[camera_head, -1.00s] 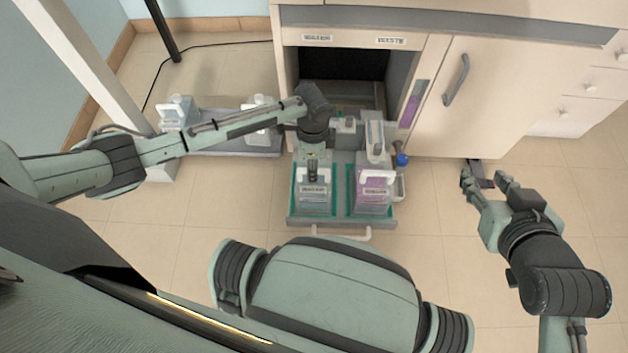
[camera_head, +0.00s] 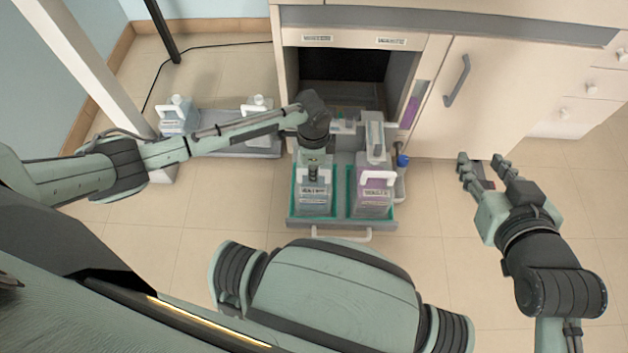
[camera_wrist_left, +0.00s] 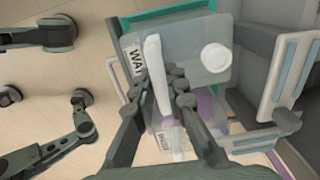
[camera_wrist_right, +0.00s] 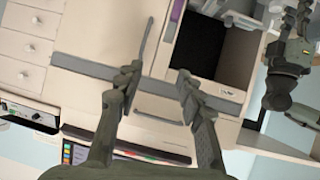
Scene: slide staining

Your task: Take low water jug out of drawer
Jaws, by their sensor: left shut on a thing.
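The water jug (camera_head: 314,199), with pale blue-grey liquid and a white front label, is upright over the left teal-lined bay of the pulled-out drawer (camera_head: 298,222). My left gripper (camera_head: 314,172) is above it, shut on its handle. In the left wrist view, the fingers (camera_wrist_left: 166,88) close around the white handle of the jug (camera_wrist_left: 195,55), beside its round white cap; its label shows "WA". I cannot tell how far its base is above the drawer floor. My right gripper (camera_head: 482,164) is open and empty, near the cabinet door on the right.
A waste jug (camera_head: 374,192) with purple liquid stands close on the right in the same drawer. A grey tray (camera_head: 235,147) on the floor at left holds other jugs (camera_head: 177,117). The dark cabinet opening (camera_head: 345,66) is behind the drawer. The floor in front is clear.

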